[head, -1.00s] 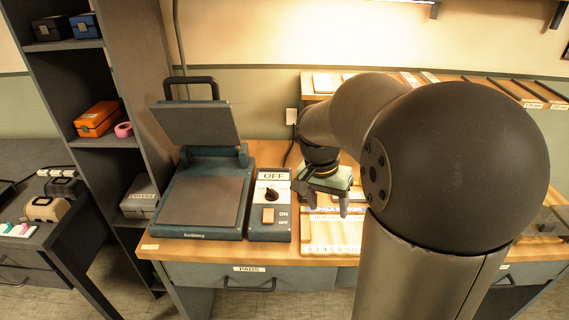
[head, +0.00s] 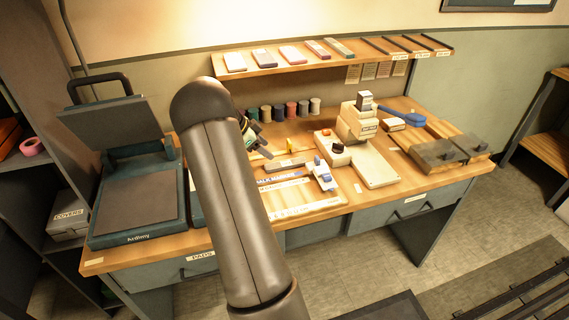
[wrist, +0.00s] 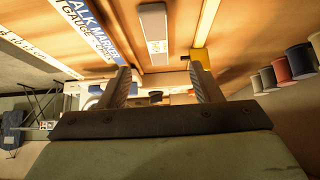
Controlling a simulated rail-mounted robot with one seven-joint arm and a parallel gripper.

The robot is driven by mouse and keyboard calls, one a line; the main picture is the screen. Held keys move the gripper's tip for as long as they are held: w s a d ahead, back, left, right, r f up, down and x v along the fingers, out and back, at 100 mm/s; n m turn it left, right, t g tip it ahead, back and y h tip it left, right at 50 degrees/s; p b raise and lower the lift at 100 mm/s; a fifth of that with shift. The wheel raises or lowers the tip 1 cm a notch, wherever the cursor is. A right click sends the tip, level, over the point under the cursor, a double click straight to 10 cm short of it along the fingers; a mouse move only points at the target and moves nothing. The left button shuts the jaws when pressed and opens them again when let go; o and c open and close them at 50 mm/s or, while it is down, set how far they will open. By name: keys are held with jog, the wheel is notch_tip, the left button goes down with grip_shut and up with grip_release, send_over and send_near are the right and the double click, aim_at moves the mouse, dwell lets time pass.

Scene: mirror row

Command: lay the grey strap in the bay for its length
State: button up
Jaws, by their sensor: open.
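A slim pale grey piece with a small dark patch, which looks like the grey strap (head: 287,165), lies on the bench behind the printed length gauge (head: 305,196). In the wrist view the strap (wrist: 154,35) lies beyond the fingertips, in line with the gap between them. My gripper (wrist: 161,78) is open and empty. In the head view my gripper (head: 260,150) is partly hidden behind my arm, just left of the strap. The bays (head: 405,44), split by dark dividers, are on the right part of the raised shelf; their labels are too small to read.
Several flat pieces (head: 291,54) lie on the shelf left of the bays. A yellow item (wrist: 200,58) lies right of the strap in the wrist view. Spools (head: 290,109) stand behind. A white-based machine (head: 375,165) stands right, a press (head: 135,195) left.

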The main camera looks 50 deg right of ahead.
aim_at(285, 163)
jog(key=x, duration=0.4)
jog(key=shift+a, duration=0.1)
jog(key=p+x, duration=0.1)
jog(key=x, duration=0.1)
jog(key=p+x, duration=0.1)
jog(key=x, duration=0.1)
jog(key=shift+s, duration=0.3)
jog(key=shift+d+f, duration=0.25)
jog(key=shift+f, duration=0.15)
jog(key=shift+s, duration=0.1)
jog(key=c, duration=1.2)
jog(key=shift+o, duration=0.2)
